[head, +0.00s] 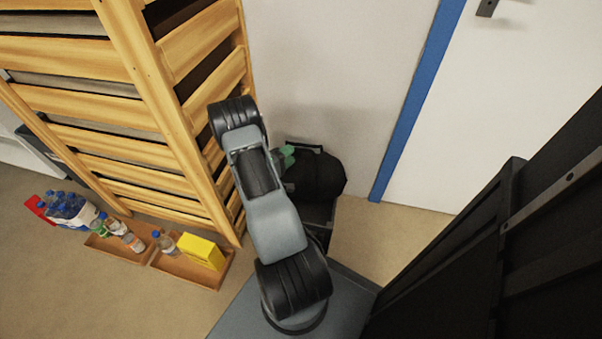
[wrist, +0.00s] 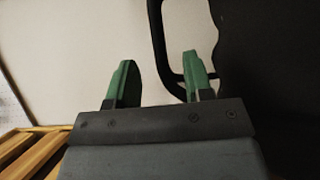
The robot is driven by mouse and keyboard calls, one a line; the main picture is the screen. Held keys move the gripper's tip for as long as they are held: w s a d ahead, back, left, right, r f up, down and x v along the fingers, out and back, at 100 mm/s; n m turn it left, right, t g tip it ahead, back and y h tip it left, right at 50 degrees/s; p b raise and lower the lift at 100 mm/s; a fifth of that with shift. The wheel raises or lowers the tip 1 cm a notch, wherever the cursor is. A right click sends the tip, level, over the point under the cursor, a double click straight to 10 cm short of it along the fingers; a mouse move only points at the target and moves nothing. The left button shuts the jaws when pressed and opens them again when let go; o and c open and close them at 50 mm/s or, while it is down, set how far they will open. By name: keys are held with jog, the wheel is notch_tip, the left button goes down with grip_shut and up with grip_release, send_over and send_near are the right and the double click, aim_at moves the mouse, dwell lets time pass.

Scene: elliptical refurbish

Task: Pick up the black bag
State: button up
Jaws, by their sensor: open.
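The black bag (head: 320,176) sits against the wall, right of the wooden slatted rack, on top of something dark. In the wrist view its dark body (wrist: 265,75) fills the right side, and a black handle loop (wrist: 160,45) stands out from it. My gripper (head: 285,157) is at the bag's upper left side. In the wrist view my gripper (wrist: 158,58) has its green fingers apart. The handle strap appears between the two fingers, with the right finger overlapping the loop opening. I cannot tell whether they touch. My arm hides part of the bag's surroundings in the head view.
The wooden rack (head: 120,110) stands close on the left of my arm. Wooden trays with bottles and a yellow box (head: 201,252) lie on the floor at lower left. A blue door frame (head: 415,105) is to the right. Clear floor (head: 385,235) lies right of the bag.

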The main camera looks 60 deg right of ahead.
aim_at(299, 147)
jog(key=x, duration=0.1)
jog(key=b+x, duration=0.1)
jog(key=x, duration=0.2)
jog(key=shift+s+d+b, duration=0.1)
jog(key=shift+s+b, duration=0.2)
jog(key=shift+b, duration=0.1)
jog(key=shift+d, duration=0.45)
jog(key=shift+c, duration=0.2)
grip_shut()
jog(key=shift+r, duration=0.1)
dwell(0.5)
